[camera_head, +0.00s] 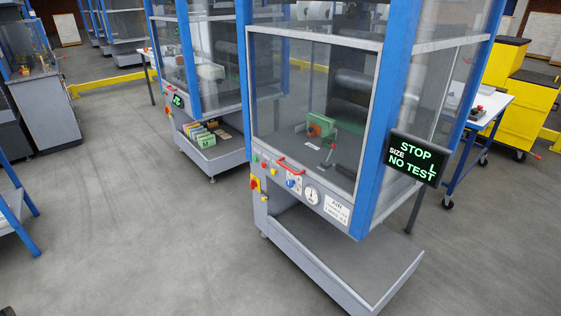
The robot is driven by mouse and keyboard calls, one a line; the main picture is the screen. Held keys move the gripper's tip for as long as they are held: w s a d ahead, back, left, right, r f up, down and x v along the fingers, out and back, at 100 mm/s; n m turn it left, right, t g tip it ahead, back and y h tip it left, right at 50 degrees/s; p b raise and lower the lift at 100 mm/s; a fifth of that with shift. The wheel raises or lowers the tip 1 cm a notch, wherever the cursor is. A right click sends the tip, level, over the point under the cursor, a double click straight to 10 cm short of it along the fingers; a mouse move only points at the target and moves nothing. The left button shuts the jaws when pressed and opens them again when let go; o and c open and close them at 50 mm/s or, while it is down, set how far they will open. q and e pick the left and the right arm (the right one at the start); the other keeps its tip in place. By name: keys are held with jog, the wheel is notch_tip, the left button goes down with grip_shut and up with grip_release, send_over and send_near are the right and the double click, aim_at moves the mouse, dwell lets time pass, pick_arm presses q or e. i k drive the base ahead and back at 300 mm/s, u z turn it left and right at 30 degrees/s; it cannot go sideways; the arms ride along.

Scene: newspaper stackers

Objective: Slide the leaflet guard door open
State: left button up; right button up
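The nearest machine has a clear guard door (300,95) in a grey frame between blue posts. The panel covers the machine's front and looks closed. A red bar handle (295,165) sits low at the front, by the panel's lower edge. Behind the clear panel I see a dark roller, a green block and an orange part. A second machine of the same kind, with its own clear panels (170,65), stands behind to the left. I cannot tell from the picture which panel is the leaflet guard door. Neither of my grippers shows in this view.
A control face with buttons and a gauge (311,195) lies below the door. A grey tray (340,255) juts out near the floor. A black display (412,159) reads STOP, SIZE L, NO TEST. A white-topped cart (490,105) stands right. The floor (140,220) at left is open.

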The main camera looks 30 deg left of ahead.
aim_at(372, 47)
jog(key=u, duration=2.05)
jog(key=i, duration=3.45)
jog(key=z, duration=2.3)
